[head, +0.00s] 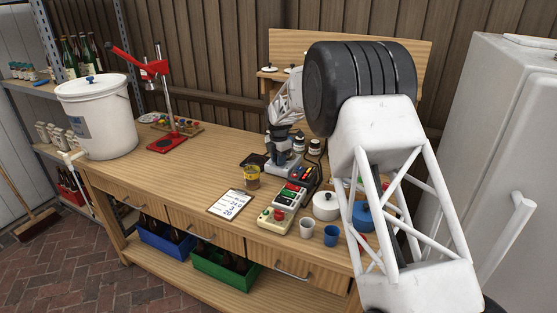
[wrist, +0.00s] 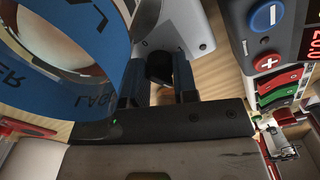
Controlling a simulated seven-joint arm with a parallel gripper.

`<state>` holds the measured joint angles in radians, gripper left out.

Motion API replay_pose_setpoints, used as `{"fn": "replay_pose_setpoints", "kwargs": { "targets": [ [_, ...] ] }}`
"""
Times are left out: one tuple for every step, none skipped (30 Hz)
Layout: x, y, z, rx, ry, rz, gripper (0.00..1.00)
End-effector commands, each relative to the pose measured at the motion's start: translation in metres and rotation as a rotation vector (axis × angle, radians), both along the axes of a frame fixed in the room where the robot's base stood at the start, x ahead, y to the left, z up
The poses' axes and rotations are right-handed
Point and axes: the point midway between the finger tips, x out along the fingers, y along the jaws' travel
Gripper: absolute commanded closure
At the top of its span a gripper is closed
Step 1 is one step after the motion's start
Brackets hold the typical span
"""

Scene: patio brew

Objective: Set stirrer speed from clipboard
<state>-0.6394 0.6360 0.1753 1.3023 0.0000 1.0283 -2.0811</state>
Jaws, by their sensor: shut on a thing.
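My gripper (head: 283,143) reaches down over a grey stirrer base (head: 281,169) at the middle of the bench. In the wrist view my gripper (wrist: 163,88) has its two dark fingers on either side of a black knob (wrist: 160,68), shut on it. The knob sits at the front of the pale stirrer housing (wrist: 185,25). The fingers hide part of the knob, and its setting mark is not readable. The clipboard (head: 232,203) lies flat on the bench, front left of the stirrer, with a few lines of numbers too small to read surely.
A controller (wrist: 270,40) with blue minus and red plus buttons and a red display stands close right of my fingers. A blue-labelled vessel (wrist: 95,60) is close on the left. An amber-filled jar (head: 252,178), switch box (head: 287,197) and white pot (head: 326,205) stand nearby.

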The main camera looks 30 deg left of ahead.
Motion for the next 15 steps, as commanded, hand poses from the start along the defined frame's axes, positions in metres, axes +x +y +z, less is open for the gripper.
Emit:
{"fn": "replay_pose_setpoints", "kwargs": {
  "targets": [
    [0.0008, 0.0, 0.0017, 0.001, -0.002, 0.0, 0.97],
    [0.0008, 0.0, 0.0017, 0.001, -0.002, 0.0, 0.97],
    [0.0008, 0.0, 0.0017, 0.001, -0.002, 0.0, 0.97],
    [0.0008, 0.0, 0.0017, 0.001, -0.002, 0.0, 0.97],
    [0.0008, 0.0, 0.0018, 0.001, -0.002, 0.0, 0.97],
    [0.0008, 0.0, 0.0018, 0.001, -0.002, 0.001, 0.7],
    [0.0008, 0.0, 0.0018, 0.001, -0.002, 0.001, 0.65],
    [0.0008, 0.0, 0.0018, 0.001, -0.002, 0.001, 0.61],
    [0.0007, 0.0, 0.0015, 0.001, -0.002, 0.001, 0.55],
    [0.0006, 0.0001, 0.0014, 0.001, -0.002, 0.001, 0.5],
    [0.0005, 0.0, 0.0012, 0.001, -0.001, 0.001, 0.47],
    [0.0004, 0.0, 0.0011, 0.001, -0.001, 0.001, 0.47],
    [0.0004, 0.0, 0.0009, 0.001, -0.001, 0.001, 0.47],
    [0.0004, -0.0001, 0.0009, 0.001, -0.001, 0.001, 0.47],
    [0.0003, 0.0, 0.0008, 0.001, -0.001, 0.001, 0.47]
  ]
}}
